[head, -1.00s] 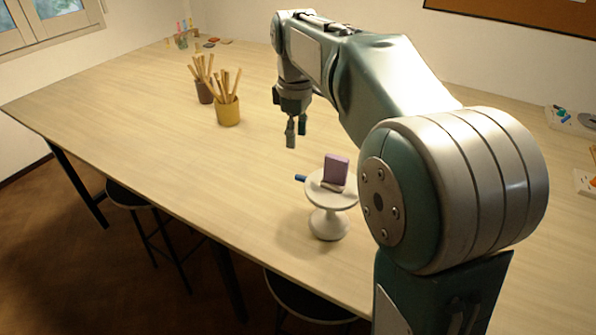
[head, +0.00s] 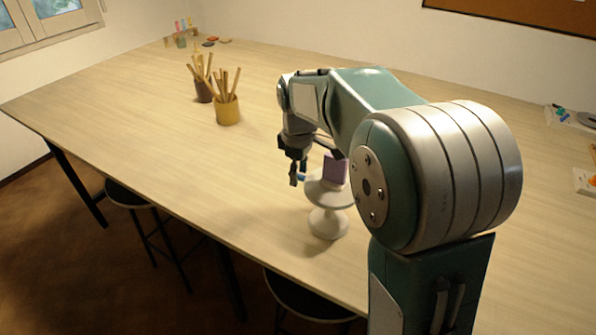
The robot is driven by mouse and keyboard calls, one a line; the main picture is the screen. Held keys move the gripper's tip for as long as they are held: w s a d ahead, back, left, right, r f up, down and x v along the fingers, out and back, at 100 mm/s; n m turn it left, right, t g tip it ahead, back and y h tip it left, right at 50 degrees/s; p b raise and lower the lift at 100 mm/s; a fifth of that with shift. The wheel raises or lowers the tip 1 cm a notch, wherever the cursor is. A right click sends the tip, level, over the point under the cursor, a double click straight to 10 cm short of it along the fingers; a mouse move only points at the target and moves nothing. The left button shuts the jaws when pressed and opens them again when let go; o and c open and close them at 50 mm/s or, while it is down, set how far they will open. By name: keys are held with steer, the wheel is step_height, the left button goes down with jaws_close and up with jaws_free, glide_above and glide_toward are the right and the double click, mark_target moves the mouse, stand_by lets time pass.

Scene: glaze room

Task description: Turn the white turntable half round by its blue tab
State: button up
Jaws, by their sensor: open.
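The white turntable (head: 328,222) stands upright on the table near its front edge, on a flared foot. A purple block (head: 335,169) stands on its top. The blue tab (head: 302,178) sticks out at the turntable's left side and is mostly hidden behind my gripper. My gripper (head: 298,178) points down, open, at the tab. I cannot tell whether its fingers touch the tab or are on both sides of it.
A yellow cup (head: 228,112) and a brown cup (head: 204,92), both with wooden sticks, stand further back on the table (head: 130,120). Small coloured items (head: 180,40) lie at the far left corner. The table left of the turntable is clear. Stools (head: 300,300) stand below the front edge.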

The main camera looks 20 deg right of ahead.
steer(key=shift+d, duration=0.3)
jaws_close()
steer(key=shift+a, duration=0.2)
